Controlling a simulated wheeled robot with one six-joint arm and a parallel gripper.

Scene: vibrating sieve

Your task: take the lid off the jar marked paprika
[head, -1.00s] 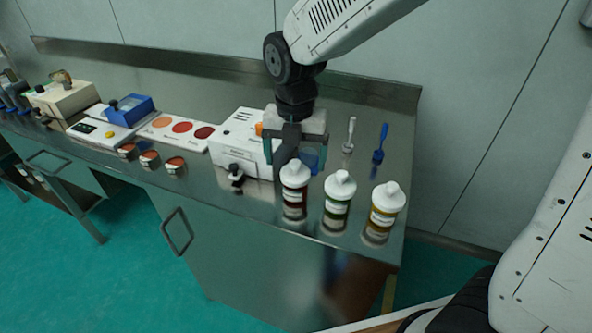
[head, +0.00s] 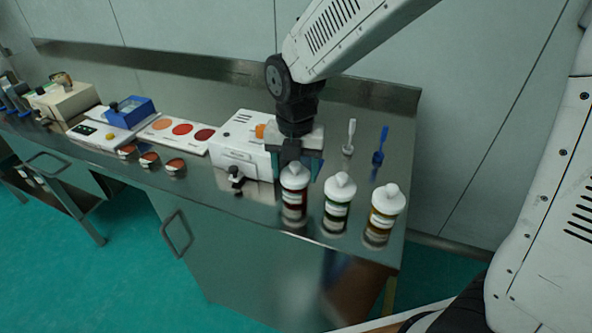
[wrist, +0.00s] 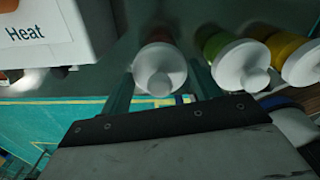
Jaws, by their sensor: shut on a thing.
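Three jars with white knobbed lids stand near the counter's front edge. The leftmost, with dark red contents (head: 293,207), fits paprika, though its label is too small to read. Its white lid (head: 294,178) is still on the jar. My gripper (head: 295,170) is low over this jar, one finger to each side of the lid, and shut on it. In the wrist view the lid (wrist: 160,70) shows between the fingers. The jar stands upright; the fingers' contact with the lid is not clearly visible.
The green jar (head: 337,208) and yellow jar (head: 381,222) stand close on the right. A white box (head: 240,150) marked Heat in the wrist view is close on the left. Two small spoon-like tools, white (head: 349,138) and blue (head: 380,146), are behind.

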